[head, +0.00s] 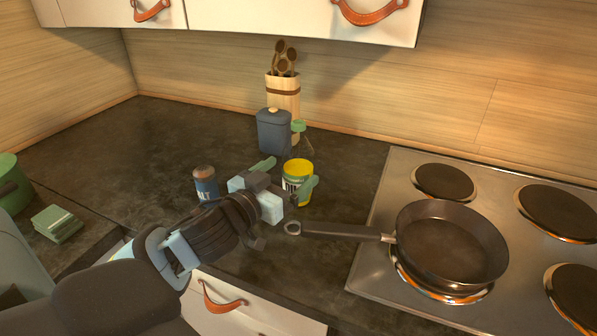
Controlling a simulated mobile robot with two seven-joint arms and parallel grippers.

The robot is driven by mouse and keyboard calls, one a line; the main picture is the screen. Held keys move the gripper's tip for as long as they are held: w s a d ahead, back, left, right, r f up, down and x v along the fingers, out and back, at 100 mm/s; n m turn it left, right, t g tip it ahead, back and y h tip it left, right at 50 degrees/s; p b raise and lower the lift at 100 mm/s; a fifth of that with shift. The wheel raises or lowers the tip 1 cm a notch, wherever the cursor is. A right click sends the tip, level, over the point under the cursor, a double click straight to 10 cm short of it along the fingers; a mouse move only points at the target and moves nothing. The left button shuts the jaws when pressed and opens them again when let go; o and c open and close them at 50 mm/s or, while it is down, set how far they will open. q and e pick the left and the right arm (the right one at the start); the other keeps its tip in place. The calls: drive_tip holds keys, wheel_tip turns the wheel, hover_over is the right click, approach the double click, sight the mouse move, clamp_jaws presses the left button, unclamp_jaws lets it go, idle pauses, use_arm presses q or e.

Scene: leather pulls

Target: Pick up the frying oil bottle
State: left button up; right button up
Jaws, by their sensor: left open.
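A small clear bottle with a green cap (299,126) stands near the back of the dark counter, beside a blue canister. It looks like the frying oil bottle, but I see no label on it. The green-capped bottle is farther back, clear of the fingers. My right gripper is not in view.
A blue canister (274,133) and a wooden utensil holder (284,95) stand behind. A salt shaker (205,184) is left of my gripper. A frying pan (452,245) sits on the stove (378,199), its handle reaching over the counter. The back left counter is clear.

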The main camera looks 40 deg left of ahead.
sight(298, 122)
use_arm(q)
drive_tip(key=shift+w+a, duration=0.25)
drive_tip(key=shift+w, duration=0.75)
drive_tip(key=shift+w+a, duration=0.2)
drive_tip(key=shift+w, duration=0.75)
drive_tip(key=shift+w+f, duration=0.1)
drive_tip(key=shift+w, duration=0.5)
drive_tip(key=c, duration=1.4)
wheel_tip(298, 122, up, 9)
drive_tip(key=shift+f+p, duration=0.1)
drive_tip(key=shift+p, duration=0.95)
drive_tip(key=shift+c, duration=0.3)
drive_tip(key=shift+r, duration=0.7)
